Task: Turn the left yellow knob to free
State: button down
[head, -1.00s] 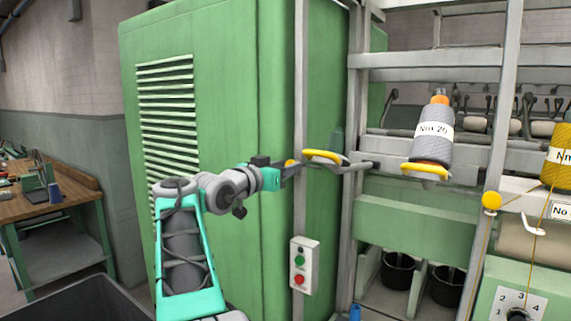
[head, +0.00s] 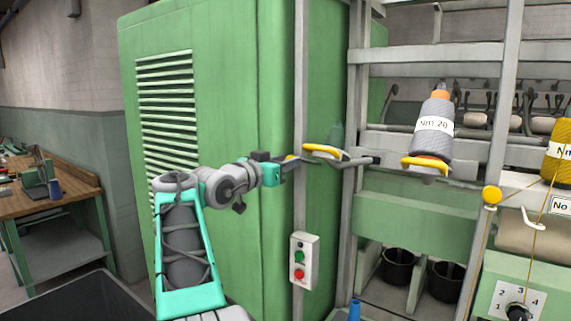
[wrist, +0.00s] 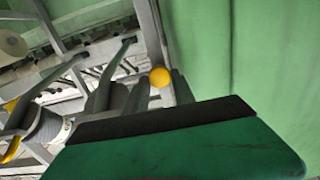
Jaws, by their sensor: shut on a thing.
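The left yellow knob (head: 290,158) sits by the grey upright post at the right edge of the green cabinet. In the head view only a small part shows behind my fingers. My gripper (head: 293,162) reaches it from the left and is shut on it. In the wrist view a round yellow knob (wrist: 160,77) shows just past the black-padded edge of my green finger (wrist: 165,122). The finger hides the grasp itself, so the knob's turn angle cannot be read. Another yellow knob (head: 492,195) sits further right on the frame.
A yellow-topped bracket (head: 325,151) stands just right of my fingers. A grey yarn spool (head: 433,128) stands on a yellow-rimmed holder (head: 425,162). A switch box (head: 303,260) hangs below on the post. The green cabinet (head: 235,90) stands close behind my arm.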

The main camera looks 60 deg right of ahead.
jog(key=shift+f, duration=0.1)
jog(key=m+b, duration=1.3)
jog(key=m, duration=0.4)
jog(key=shift+s+f+m, duration=0.1)
jog(key=shift+s+m, duration=0.05)
jog(key=shift+m, duration=0.15)
dwell(0.3)
jog(key=c, duration=1.4)
grip_release()
jog(key=shift+o, duration=0.2)
